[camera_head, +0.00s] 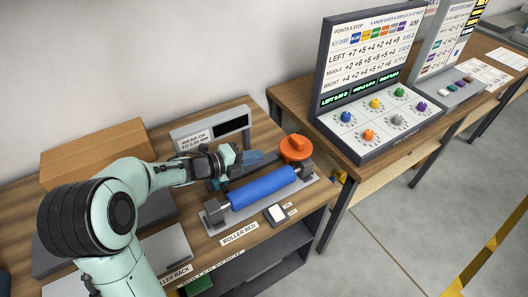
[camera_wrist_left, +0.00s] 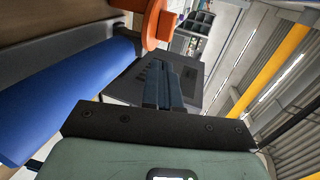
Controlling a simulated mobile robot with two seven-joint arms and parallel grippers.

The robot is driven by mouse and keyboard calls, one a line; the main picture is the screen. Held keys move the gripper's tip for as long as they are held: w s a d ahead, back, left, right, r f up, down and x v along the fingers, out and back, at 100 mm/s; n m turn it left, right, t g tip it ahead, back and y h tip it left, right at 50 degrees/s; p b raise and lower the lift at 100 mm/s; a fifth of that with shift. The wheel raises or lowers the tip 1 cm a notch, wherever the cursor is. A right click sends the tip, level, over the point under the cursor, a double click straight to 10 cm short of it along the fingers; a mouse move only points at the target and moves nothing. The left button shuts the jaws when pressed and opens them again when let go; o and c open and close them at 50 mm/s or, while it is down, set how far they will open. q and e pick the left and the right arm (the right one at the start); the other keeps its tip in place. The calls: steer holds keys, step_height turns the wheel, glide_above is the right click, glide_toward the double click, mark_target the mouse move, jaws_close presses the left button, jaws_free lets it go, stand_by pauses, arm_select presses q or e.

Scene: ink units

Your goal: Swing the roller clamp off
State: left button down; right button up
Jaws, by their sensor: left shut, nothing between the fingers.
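The blue roller (camera_head: 262,186) lies in the grey roller bed (camera_head: 214,226) on the wooden bench; it also fills the left of the left wrist view (camera_wrist_left: 60,100). An orange round part with a raised grip (camera_head: 296,149), apparently on the roller clamp, is at the roller's far right end. It also shows at the top of the left wrist view (camera_wrist_left: 156,22). My left gripper (camera_head: 258,157) is behind the roller, left of the orange part. Its fingers (camera_wrist_left: 170,82) are together and empty, apart from the orange part in the wrist view. My right gripper is out of view.
A grey sign-and-display unit (camera_head: 205,132) stands behind my left gripper. A cardboard box (camera_head: 98,150) is at the back left. A small white-topped pad (camera_head: 275,213) sits before the roller. A tall panel with coloured knobs (camera_head: 372,120) stands on the right-hand bench.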

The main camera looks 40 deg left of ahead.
mark_target(297, 145)
arm_select(q)
steer(key=x, duration=0.4)
steer(key=p+x, duration=0.1)
steer(key=x, duration=0.3)
steer(key=r+x, duration=0.1)
steer(key=x, duration=0.3)
steer(key=shift+w+d+p, duration=0.2)
steer(key=shift+w+p, duration=0.05)
steer(key=shift+p, duration=0.05)
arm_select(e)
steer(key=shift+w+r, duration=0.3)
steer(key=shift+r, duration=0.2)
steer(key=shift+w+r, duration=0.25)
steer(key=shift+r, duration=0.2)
arm_select(q)
steer(key=shift+d, duration=0.1)
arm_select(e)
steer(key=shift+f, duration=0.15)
